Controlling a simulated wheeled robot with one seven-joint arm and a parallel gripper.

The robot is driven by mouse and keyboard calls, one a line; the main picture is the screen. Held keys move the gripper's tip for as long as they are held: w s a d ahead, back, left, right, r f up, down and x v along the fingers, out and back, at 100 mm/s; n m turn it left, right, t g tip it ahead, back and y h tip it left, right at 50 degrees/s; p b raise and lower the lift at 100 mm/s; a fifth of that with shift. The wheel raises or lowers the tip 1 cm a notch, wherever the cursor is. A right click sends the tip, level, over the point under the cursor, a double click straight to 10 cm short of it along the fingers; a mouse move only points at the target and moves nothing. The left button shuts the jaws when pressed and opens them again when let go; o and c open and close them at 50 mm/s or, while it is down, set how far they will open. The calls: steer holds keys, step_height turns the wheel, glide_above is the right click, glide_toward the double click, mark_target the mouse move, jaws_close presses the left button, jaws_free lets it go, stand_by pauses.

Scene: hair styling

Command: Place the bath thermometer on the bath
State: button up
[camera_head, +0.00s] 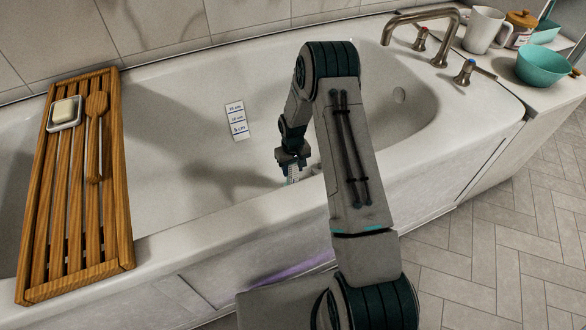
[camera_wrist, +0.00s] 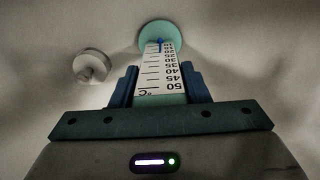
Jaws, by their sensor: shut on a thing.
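The bath (camera_head: 185,190) is a white tub across the head view, and it looks empty of water. My gripper (camera_head: 291,160) is inside the tub, over its floor near the front wall. It is shut on the bath thermometer (camera_head: 292,174), which hangs below the fingers. In the wrist view, the thermometer (camera_wrist: 160,72) sits between the two dark fingers of my gripper (camera_wrist: 160,90). It shows a white scale with numbers and a round teal end farther off. I cannot tell whether that end touches the tub floor.
A wooden rack (camera_head: 115,230) with a soap dish (camera_head: 65,113) and a wooden brush (camera_head: 96,130) spans the tub's left end. A tap (camera_head: 425,15), a white mug (camera_head: 484,30) and a teal bowl (camera_head: 546,66) stand at the right. A round fitting (camera_wrist: 92,65) lies beside the thermometer.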

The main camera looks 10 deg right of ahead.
steer(key=o, duration=0.9)
steer(key=shift+f, duration=0.15)
steer(key=o, duration=0.4)
steer(key=shift+o, duration=0.2)
